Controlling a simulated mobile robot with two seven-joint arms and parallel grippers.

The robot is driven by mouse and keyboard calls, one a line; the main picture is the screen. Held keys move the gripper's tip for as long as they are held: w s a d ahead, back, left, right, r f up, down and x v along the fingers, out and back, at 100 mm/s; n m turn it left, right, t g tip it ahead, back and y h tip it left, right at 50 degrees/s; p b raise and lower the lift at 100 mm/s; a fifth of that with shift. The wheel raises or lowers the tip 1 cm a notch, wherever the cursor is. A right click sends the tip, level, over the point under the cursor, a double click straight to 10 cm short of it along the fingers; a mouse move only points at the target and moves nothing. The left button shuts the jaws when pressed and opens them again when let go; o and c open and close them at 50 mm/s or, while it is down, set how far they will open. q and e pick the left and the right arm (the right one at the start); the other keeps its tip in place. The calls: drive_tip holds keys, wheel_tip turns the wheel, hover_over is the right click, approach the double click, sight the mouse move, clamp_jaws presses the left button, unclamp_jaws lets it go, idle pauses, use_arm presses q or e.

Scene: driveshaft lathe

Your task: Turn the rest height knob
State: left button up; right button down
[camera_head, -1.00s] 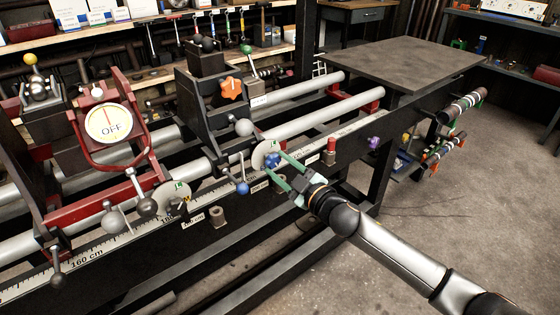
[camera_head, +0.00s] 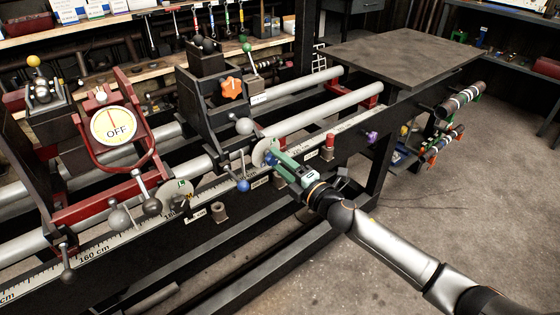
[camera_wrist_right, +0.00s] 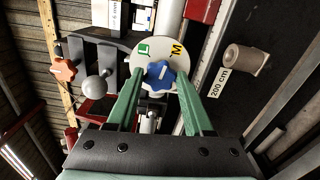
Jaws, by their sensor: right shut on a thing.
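The blue star-shaped knob (camera_wrist_right: 160,75) sits at the centre of a white round dial (camera_wrist_right: 146,62) with a green L and a yellow M mark. My right gripper (camera_wrist_right: 160,78) is shut on it, with one green finger on each side. In the head view the same gripper (camera_head: 275,158) reaches the dial (camera_head: 260,152) on the lathe's front rail from the right, and its fingers mostly hide the knob. My left gripper is not in view.
An orange star knob (camera_head: 231,88) sits on the black rest above. A grey ball lever (camera_head: 244,126) and a blue ball lever (camera_head: 243,186) stand close left of the dial. A red-topped post (camera_head: 329,142) is to the right. The floor in front is clear.

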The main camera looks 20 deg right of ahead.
drive_tip(key=n, duration=0.5)
drive_tip(key=shift+n+p, duration=0.3)
drive_tip(key=n, duration=0.6)
drive_tip(key=shift+a+r, duration=0.1)
idle(0.3)
drive_tip(key=shift+c, duration=1.4)
unclamp_jaws()
drive_tip(key=shift+s, duration=0.1)
